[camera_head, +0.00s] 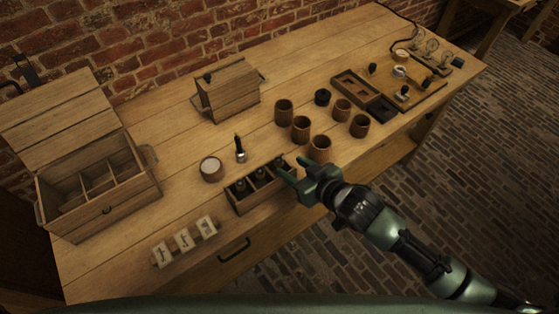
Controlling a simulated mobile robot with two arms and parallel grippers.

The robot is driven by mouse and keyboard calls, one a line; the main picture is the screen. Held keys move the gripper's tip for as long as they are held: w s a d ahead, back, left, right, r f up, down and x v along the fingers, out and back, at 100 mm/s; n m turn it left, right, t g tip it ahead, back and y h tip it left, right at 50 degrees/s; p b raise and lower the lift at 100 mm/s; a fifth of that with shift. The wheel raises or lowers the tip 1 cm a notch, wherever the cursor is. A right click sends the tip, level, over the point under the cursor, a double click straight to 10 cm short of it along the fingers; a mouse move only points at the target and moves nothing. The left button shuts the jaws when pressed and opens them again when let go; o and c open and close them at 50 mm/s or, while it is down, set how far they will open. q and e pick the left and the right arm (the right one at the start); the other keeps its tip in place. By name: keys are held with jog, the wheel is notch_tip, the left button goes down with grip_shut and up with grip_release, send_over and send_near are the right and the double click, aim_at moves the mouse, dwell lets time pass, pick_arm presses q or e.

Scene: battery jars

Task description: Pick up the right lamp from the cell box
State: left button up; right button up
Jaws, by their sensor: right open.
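The cell box (264,198) is a small wooden box with compartments at the front edge of the table. Dark upright items stand in it, one at the left (240,185) and one in the middle (260,173). The right lamp (277,163) seems to be the dark item at the box's right end, partly hidden by my gripper. My right gripper (287,168) is open at that right end, its fingers pointing left toward the item. I cannot tell whether it touches it. My left gripper is not in view.
Several brown cups (301,129) stand behind and right of the gripper, one (320,149) close to it. A dark tool (240,150) stands upright behind the box, beside a round pot (211,169). A card rack (184,241) is front left. An open wooden chest (107,208) is far left.

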aim_at(280, 162)
jog(key=shift+w+a+f, duration=0.15)
jog(key=shift+w+a, duration=0.15)
jog(key=shift+a, duration=0.4)
jog(key=p+x, duration=0.1)
jog(key=x, duration=0.3)
jog(key=shift+w+a+p, duration=0.1)
jog(key=shift+w+p, duration=0.15)
jog(key=shift+p, duration=0.05)
jog(key=shift+w+a+f, duration=0.15)
jog(key=shift+w+a, duration=0.05)
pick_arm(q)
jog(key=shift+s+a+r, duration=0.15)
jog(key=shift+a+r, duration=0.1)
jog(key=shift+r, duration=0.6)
pick_arm(e)
grip_shut()
